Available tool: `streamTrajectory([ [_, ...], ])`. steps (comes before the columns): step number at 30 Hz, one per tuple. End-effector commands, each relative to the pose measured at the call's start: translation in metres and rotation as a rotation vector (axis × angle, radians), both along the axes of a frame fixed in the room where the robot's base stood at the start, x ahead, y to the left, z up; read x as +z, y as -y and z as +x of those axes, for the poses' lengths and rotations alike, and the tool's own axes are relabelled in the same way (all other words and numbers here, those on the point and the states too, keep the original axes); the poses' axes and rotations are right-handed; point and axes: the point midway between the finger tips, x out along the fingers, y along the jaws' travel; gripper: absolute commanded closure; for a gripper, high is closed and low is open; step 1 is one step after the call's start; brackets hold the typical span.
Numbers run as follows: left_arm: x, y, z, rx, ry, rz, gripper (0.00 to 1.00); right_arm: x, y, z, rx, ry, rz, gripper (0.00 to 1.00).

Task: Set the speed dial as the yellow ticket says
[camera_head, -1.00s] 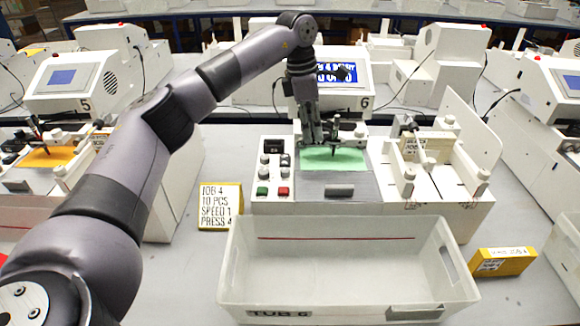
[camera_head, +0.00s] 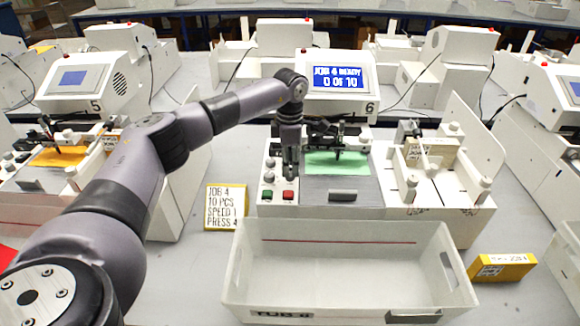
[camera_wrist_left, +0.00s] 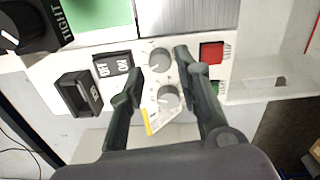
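The yellow ticket (camera_head: 225,207) stands left of the tub and reads JOB 4, 10 PCS, SPEED 1; its last line, PRESS 4, is partly blurred. The machine's control panel (camera_head: 263,205) has small grey dials at its left. In the left wrist view, two grey dials (camera_wrist_left: 160,60) (camera_wrist_left: 169,97) lie between and beyond my fingers; their labels are too small to read, so I cannot tell which is the speed dial. My left gripper (camera_head: 290,172) is open over the panel, also seen in the left wrist view (camera_wrist_left: 158,75). Contact cannot be told. My right gripper is out of view.
The screen (camera_head: 338,78) reads JOB 4 READY, 0 OF 10. Red (camera_wrist_left: 212,52) and green (camera_wrist_left: 216,88) buttons and a black rocker switch (camera_wrist_left: 78,93) sit near my fingers. A white tub (camera_head: 350,300) stands in front; a yellow box (camera_head: 503,267) lies right of it.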

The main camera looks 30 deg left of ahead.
Motion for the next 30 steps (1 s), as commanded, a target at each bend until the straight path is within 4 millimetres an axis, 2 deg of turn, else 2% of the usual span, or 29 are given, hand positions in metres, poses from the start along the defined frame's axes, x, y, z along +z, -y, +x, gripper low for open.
streamTrajectory([
  [6, -0.025, 0.0, 0.0, -0.001, -0.002, -0.001, 0.69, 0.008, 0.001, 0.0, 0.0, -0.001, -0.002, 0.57],
  [17, -0.032, 0.0, 0.0, -0.001, 0.001, -0.001, 0.69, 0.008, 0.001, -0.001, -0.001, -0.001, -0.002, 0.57],
  [30, -0.031, 0.0, 0.0, 0.0, 0.0, -0.001, 0.98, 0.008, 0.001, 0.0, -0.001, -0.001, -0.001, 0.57],
])
